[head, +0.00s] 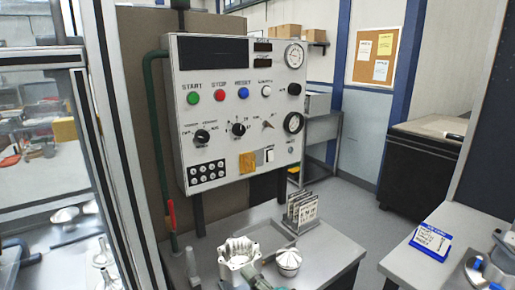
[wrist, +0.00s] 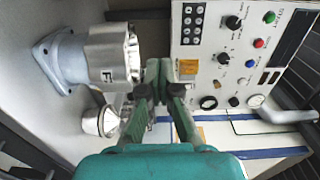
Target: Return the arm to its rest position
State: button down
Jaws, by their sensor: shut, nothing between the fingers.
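My gripper (wrist: 158,68) shows in the wrist view with its dark green fingers together and nothing between them. Its teal body fills the bottom middle of that view. The fingers point toward the control panel (wrist: 220,50), apart from the metal parts at left. A silver machined part (wrist: 107,52) with a grey flanged base (wrist: 62,62) stands left of the fingers. In the head view, a greenish piece at the bottom edge seems to be part of my arm; the fingers cannot be made out there.
The panel (head: 240,130) stands behind a bench (head: 335,250). On the bench are an open housing (head: 239,262), a domed part (head: 288,262) and a card rack (head: 302,212). A glazed frame (head: 110,130) rises at left. A right-hand table (head: 405,262) holds a blue-edged sign (head: 431,241). Floor shows between the tables.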

jog(key=s+d+f+n+t+h, duration=0.1)
jog(key=s+d+f+n+h, duration=0.15)
jog(key=s+d+f, duration=0.55)
jog(key=s+d+f+n+h, duration=0.1)
jog(key=s+d+f+h, duration=0.4)
jog(key=s+f, duration=0.5)
jog(key=s+d+f+n+h, duration=0.1)
jog(key=s+d+n, duration=0.2)
jog(key=s, duration=0.8)
jog(key=s+d+n+g+h, duration=0.1)
jog(key=s+d+n, duration=0.2)
jog(key=s, duration=0.9)
jog(key=shift+d+f+n, duration=0.35)
jog(key=shift+d+n, duration=0.05)
jog(key=shift+n, duration=0.45)
